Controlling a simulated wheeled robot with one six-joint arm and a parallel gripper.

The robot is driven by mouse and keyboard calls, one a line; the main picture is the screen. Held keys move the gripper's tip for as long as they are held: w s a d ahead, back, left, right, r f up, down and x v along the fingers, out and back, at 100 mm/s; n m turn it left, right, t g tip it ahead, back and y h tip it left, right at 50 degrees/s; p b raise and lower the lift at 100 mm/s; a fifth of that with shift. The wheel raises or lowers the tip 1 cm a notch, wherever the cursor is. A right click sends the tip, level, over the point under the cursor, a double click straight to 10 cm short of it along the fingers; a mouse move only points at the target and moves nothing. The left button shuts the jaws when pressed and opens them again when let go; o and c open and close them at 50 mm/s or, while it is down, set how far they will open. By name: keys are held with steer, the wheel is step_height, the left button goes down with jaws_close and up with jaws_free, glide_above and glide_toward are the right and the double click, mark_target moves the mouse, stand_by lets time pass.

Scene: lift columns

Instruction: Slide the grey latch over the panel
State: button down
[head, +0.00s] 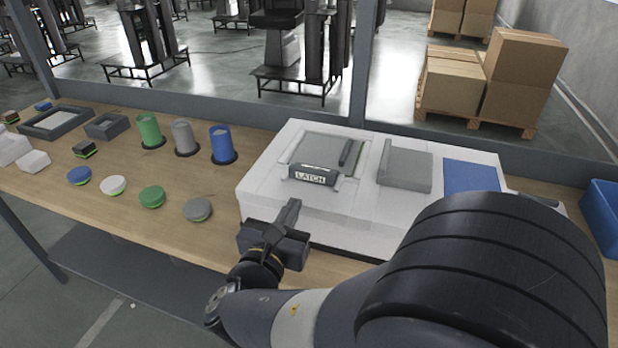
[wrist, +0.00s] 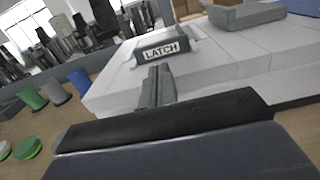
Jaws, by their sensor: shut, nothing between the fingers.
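The grey latch (head: 313,175) carries a white LATCH label and sits at the front of a grey panel (head: 322,150) on top of a white box (head: 262,190). The panel has a dark bar at its right side. The latch also shows in the wrist view (wrist: 161,50), above my fingertips. My gripper (head: 290,210) is shut and empty. It is in front of the white box, nearer to me than the latch and apart from it. In the wrist view my shut fingers (wrist: 155,80) point toward the latch. How far the latch covers the panel I cannot tell.
Beside the panel, the box top holds a grey block (head: 405,168) and a blue pad (head: 471,175). Green, grey and blue cylinders (head: 220,143) and several round buttons (head: 197,209) stand to the left. A blue bin (head: 601,215) is at the far right.

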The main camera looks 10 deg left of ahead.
mark_target(310, 173)
steer(key=w, duration=0.8)
steer(key=shift+d+p, duration=0.3)
steer(key=shift+p, duration=0.05)
steer(key=shift+w+d+b, duration=0.15)
steer(key=shift+w+b, duration=0.2)
steer(key=shift+w, duration=0.75)
steer(key=shift+r, duration=0.1)
